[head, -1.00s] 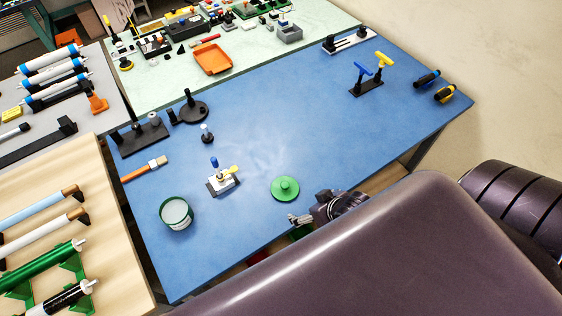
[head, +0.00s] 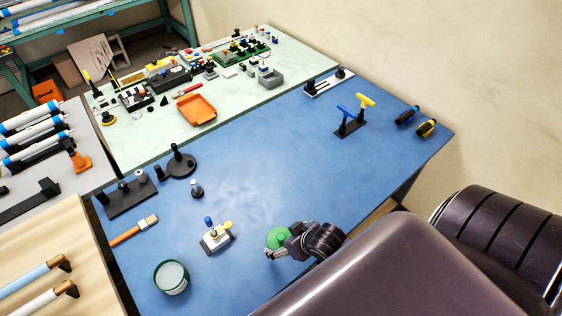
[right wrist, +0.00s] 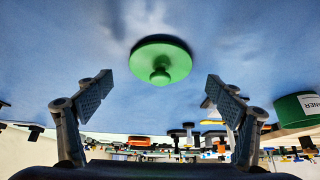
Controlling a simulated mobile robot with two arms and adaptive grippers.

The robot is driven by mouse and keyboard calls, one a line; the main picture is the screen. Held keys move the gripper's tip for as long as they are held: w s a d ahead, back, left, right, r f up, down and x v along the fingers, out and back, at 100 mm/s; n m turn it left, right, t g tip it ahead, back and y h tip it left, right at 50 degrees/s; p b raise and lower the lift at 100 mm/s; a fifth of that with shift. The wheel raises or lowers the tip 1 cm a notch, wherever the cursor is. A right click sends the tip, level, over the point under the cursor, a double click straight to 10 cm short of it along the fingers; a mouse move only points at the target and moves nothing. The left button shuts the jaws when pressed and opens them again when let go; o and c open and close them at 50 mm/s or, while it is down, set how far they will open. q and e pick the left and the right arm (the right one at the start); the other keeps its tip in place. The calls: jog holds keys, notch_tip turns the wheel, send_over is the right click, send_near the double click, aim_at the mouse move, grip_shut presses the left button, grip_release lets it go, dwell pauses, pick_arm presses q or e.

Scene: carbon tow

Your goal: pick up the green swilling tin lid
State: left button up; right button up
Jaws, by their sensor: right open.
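The green tin lid (head: 277,238) lies on the blue table, a round disc with a knob, partly hidden by my right gripper (head: 270,254) in the head view. In the right wrist view the whole lid (right wrist: 160,60) shows between and beyond the two fingertips, knob toward me, touching neither finger. My right gripper (right wrist: 158,88) is open and empty. The green tin (head: 171,277) stands open on the table at the lower left of the lid; part of it (right wrist: 296,109) shows at the right edge of the right wrist view. My left gripper is not in view.
A small stand with a yellow-handled part (head: 216,236) sits left of the lid. A brush (head: 134,230) lies farther left. A black stand (head: 128,198) is at the left edge. The table's middle (head: 290,150) is clear.

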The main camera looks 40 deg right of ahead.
jog(key=shift+x, duration=1.2)
jog(key=shift+c, duration=0.6)
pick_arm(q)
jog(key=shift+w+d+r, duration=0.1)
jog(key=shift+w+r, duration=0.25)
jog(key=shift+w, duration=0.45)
pick_arm(e)
jog(key=c, duration=0.7)
